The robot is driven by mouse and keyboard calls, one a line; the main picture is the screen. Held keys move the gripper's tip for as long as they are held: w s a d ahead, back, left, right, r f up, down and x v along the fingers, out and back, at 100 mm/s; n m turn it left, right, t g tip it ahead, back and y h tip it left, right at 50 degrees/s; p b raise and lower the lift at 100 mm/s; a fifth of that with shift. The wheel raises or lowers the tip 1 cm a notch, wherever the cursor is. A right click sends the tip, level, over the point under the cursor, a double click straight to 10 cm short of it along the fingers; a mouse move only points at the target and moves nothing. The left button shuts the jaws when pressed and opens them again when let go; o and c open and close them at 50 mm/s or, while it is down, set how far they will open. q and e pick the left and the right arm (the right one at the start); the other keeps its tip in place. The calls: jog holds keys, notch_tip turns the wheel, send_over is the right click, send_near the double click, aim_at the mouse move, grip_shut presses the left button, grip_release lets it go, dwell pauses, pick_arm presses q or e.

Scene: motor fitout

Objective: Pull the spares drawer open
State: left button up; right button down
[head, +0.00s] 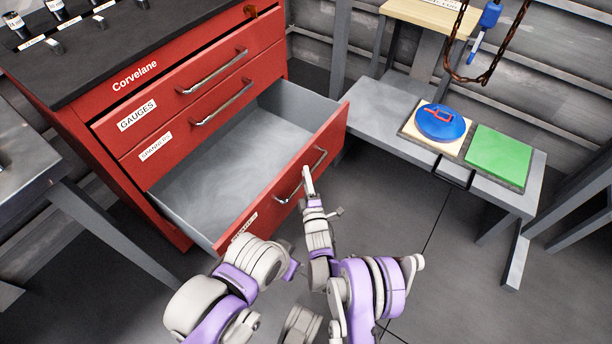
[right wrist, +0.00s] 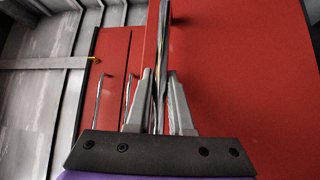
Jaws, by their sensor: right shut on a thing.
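The spares drawer (head: 333,128) is the bottom drawer of the red cabinet (head: 110,150) and stands well out. Its grey inside (head: 225,150) looks empty. My right gripper (head: 308,172) is shut on the drawer's metal handle (head: 289,188). In the right wrist view the two fingers (right wrist: 160,78) lie on either side of the handle bar (right wrist: 163,30), in front of the red drawer front (right wrist: 240,70). My left gripper is not seen.
The GAUGES drawer (head: 180,105) and SPANNERS drawer (head: 175,140) above are shut. A low grey bench (head: 375,105) at the right holds a blue disc with a red handle (head: 438,122) and a green pad (head: 498,155). A chain (head: 455,60) hangs above it. Open floor (head: 410,220) lies before the bench.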

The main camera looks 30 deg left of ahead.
jog(key=c, duration=0.8)
grip_release()
jog(key=b+v, duration=0.3)
jog(key=v, duration=0.7)
jog(key=shift+s+d, duration=0.2)
jog(key=shift+s, duration=0.1)
